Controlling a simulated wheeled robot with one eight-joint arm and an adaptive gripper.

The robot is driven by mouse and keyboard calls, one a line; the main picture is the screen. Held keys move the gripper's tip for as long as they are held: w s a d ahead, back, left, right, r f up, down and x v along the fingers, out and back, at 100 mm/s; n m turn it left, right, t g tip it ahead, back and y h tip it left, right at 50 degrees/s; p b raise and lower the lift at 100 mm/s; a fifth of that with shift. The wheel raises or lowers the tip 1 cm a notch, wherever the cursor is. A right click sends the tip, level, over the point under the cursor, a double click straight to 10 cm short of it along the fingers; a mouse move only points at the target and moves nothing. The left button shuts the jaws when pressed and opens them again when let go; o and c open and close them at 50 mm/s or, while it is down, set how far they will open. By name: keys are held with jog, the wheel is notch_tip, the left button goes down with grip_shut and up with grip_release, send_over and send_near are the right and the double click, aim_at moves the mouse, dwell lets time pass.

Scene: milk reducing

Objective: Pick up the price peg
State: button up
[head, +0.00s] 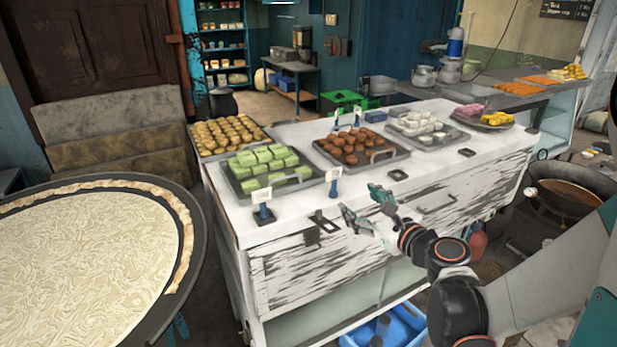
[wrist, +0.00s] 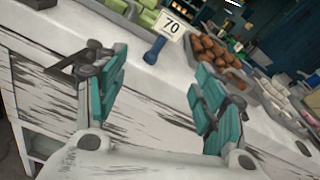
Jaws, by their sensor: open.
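A price peg (head: 334,183) with a blue stem and a small white card stands upright on the white counter between the green and brown sweets. In the wrist view the price peg (wrist: 155,50) shows a card reading 70. A second price peg (head: 263,205) stands on a dark square base to its left. Two more pegs (head: 347,119) stand behind the brown sweets. My gripper (head: 361,203) is open and empty by the counter's front edge, a little right of and in front of the nearer-middle peg. In the wrist view my gripper's teal fingers (wrist: 155,75) are wide apart, with the peg beyond them.
The white counter (head: 235,222) holds trays of green sweets (head: 264,165), brown sweets (head: 353,146) and white sweets (head: 425,128). A large round pan (head: 85,255) stands at left. A bowl (head: 570,195) is at right.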

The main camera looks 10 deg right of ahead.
aim_at(335, 180)
jog(key=w+m, duration=0.1)
jog(key=w, duration=0.1)
jog(key=w+a+m, duration=0.1)
jog(key=w, duration=0.1)
jog(key=w+a+m+t, duration=0.1)
jog(key=w, duration=0.1)
jog(key=shift+w+a+r+m+y+b, duration=0.25)
jog(key=shift+r+m+y+b, duration=0.05)
jog(key=shift+r+b, duration=0.1)
jog(key=shift+b+x, duration=0.6)
jog(key=shift+x, duration=2.05)
jog(key=shift+f, duration=0.15)
jog(key=c, duration=1.2)
